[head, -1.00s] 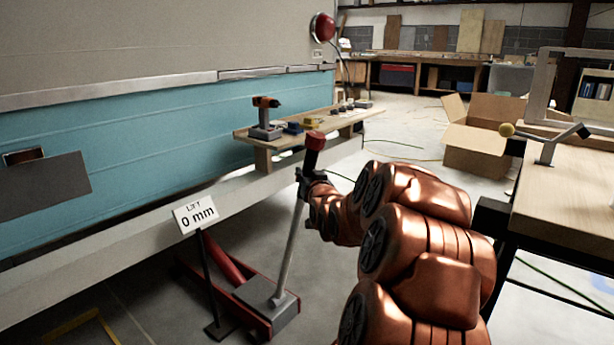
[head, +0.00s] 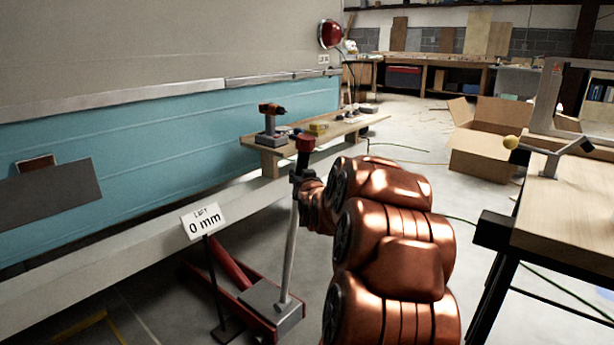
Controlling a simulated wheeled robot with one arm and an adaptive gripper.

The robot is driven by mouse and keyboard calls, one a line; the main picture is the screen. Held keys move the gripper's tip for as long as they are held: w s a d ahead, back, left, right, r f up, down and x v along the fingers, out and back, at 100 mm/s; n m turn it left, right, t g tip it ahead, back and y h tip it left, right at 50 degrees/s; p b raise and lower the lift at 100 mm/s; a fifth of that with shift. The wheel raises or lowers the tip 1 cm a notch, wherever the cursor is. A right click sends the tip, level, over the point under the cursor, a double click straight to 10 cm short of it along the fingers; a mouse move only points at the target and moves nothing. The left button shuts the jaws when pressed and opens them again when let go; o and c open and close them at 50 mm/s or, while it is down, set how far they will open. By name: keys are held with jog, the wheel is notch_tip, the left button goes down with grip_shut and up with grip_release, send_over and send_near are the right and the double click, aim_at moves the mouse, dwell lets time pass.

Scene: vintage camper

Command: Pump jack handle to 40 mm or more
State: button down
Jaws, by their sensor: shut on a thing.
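The red floor jack (head: 262,300) stands on the floor beside the camper's lower rail. Its grey handle (head: 290,255) rises almost upright from the jack, with a dark grip and a red top (head: 306,143). My gripper (head: 298,180) is shut on the handle just below the red top; the fingers are small and partly hidden by my copper arm. The lift sign (head: 203,221) stands on a dark post left of the jack and reads 0 mm.
A wooden bench (head: 262,147) with a drill (head: 271,122) stands behind the handle, along the camper (head: 130,160). A workbench (head: 565,215) is at the right. An open cardboard box (head: 482,150) is on the floor behind. Clear floor lies between.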

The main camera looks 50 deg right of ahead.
jog(key=shift+w+r, duration=0.25)
jog(key=c, duration=0.8)
grip_release()
jog(key=shift+w+a+f, duration=0.1)
jog(key=shift+w+a, duration=0.1)
jog(key=shift+o, duration=0.2)
jog(key=shift+s+d, duration=0.1)
jog(key=shift+s, duration=0.1)
jog(key=shift+s, duration=0.25)
jog(key=f+v, duration=0.1)
jog(key=v, duration=1)
jog(key=shift+a+r, duration=0.25)
jog(key=shift+r, duration=0.1)
